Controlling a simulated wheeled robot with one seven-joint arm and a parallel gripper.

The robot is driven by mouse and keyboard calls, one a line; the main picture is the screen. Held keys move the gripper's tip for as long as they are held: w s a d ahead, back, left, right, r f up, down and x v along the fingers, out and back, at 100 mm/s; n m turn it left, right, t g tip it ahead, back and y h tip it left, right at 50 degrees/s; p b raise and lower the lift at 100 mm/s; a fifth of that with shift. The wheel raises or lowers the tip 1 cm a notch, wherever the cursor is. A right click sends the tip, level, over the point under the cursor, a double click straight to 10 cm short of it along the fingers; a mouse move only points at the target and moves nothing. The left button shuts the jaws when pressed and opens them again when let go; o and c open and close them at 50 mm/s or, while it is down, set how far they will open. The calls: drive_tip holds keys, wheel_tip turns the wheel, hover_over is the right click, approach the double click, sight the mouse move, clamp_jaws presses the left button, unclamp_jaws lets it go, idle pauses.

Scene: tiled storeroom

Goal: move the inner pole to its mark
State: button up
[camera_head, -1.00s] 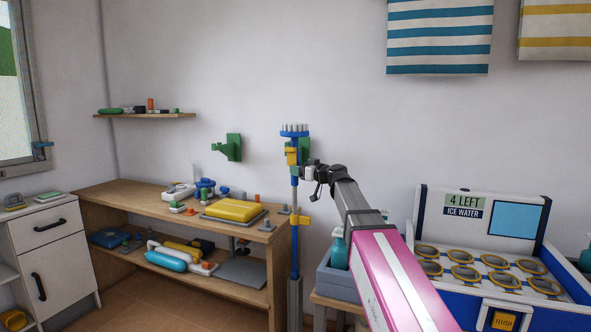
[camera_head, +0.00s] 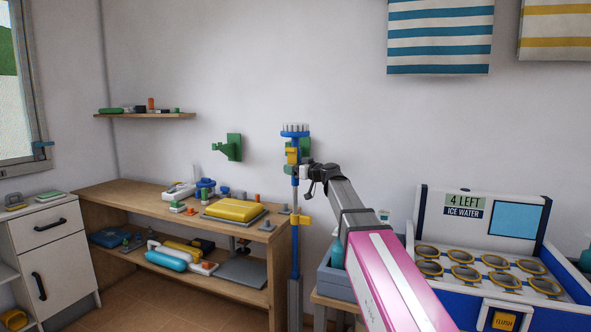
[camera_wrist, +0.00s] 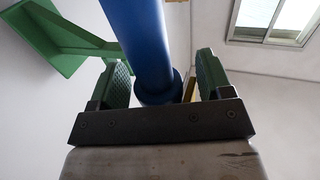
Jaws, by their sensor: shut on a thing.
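A tall upright pole stands near the wall, right of the wooden bench, with a blue brush-like head (camera_head: 295,132) on top. A yellow piece (camera_head: 292,156) sits just under the head and a yellow clamp (camera_head: 303,220) lower down. My gripper (camera_head: 300,172) is at the upper part, below the head. In the wrist view the blue pole (camera_wrist: 138,35) runs between my green-padded fingers, with a blue collar at its end. I cannot make out a mark.
The wooden bench (camera_head: 130,195) holds several items. A grey bin (camera_head: 335,278) and the ice-water machine (camera_head: 480,215) stand right.

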drive_tip(key=shift+w+d, duration=0.2)
drive_tip(key=shift+w, duration=0.05)
